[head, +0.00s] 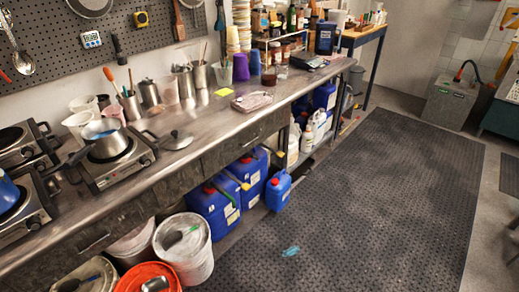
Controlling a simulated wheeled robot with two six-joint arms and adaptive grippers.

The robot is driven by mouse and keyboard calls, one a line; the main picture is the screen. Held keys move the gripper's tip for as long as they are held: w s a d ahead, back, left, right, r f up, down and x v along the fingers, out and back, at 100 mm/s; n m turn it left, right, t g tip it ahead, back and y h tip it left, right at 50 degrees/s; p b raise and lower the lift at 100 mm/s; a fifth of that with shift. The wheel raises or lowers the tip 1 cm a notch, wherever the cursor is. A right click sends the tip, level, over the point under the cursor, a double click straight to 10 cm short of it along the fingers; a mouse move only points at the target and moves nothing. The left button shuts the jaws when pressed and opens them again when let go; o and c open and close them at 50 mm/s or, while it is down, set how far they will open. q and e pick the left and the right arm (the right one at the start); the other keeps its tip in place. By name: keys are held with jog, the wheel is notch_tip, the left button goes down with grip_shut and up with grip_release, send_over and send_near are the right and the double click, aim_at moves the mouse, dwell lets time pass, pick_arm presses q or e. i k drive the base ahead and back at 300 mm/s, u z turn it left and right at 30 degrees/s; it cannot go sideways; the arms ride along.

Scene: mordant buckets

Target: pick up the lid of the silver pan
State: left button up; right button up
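A silver pan (107,146) stands on a hot plate (130,167) on the steel counter at the left, with its handle pointing left. The pan is uncovered and something blue shows inside it. A round grey lid (181,143) with a dark knob lies on the counter just right of the hot plate, apart from the pan. Neither of my grippers is in view.
More hot plates (32,221) stand at the left. Metal canisters (149,93) and tool holders line the back of the counter (222,122). Buckets (184,247) and blue jugs (216,208) crowd the floor below. The black floor mat (380,200) is mostly clear; a small blue item (291,251) lies on it.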

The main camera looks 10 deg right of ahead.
aim_at(175, 139)
jog(key=z, duration=2.8)
jog(key=i, duration=0.15)
jog(key=u, duration=1.45)
jog(key=i, duration=1.2)
jog(key=u, duration=0.4)
jog(key=i, duration=0.8)
jog(key=u, duration=0.75)
